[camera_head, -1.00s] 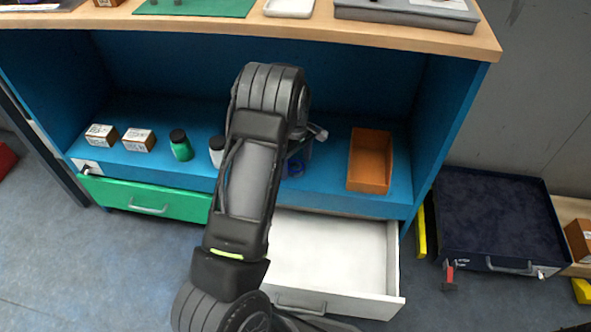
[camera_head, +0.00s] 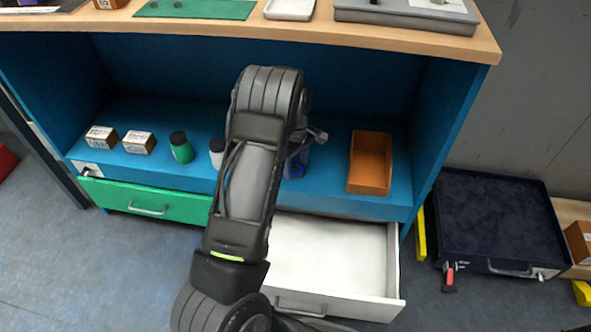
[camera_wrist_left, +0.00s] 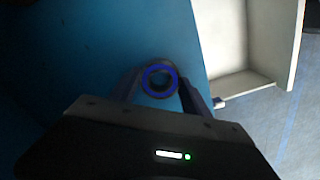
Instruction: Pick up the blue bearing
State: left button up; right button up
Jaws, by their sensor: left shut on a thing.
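In the head view my left gripper (camera_head: 299,160) is low at the shelf, partly hidden behind my own arm, and the bearing shows there only as a small dark blue patch (camera_head: 298,170). I cannot tell whether the bearing still touches the shelf. My right gripper is not in view.
The blue shelf (camera_head: 335,190) holds an orange bin (camera_head: 370,163) to the right, and a green-bodied bottle (camera_head: 181,149), a white bottle (camera_head: 216,147) and two small boxes (camera_head: 102,137) to the left. Below, a white drawer (camera_head: 335,255) stands open and empty.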

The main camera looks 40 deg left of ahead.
aim_at(296, 168)
pick_arm(q)
jog(key=c, duration=1)
jog(key=shift+r, duration=0.15)
jog(key=shift+r+p, duration=0.35)
jog(key=shift+r, duration=0.2)
notch_tip(296, 168, up, 2)
jog(key=shift+r+p, duration=0.15)
jog(key=shift+p, duration=0.35)
jog(key=s+d+p, duration=0.2)
jog(key=s+d, duration=0.2)
jog(key=s, duration=0.4)
jog(key=s+d+p, duration=0.2)
jog(key=s+d, duration=0.2)
jog(key=s, duration=0.3)
jog(key=shift+s+d, duration=0.35)
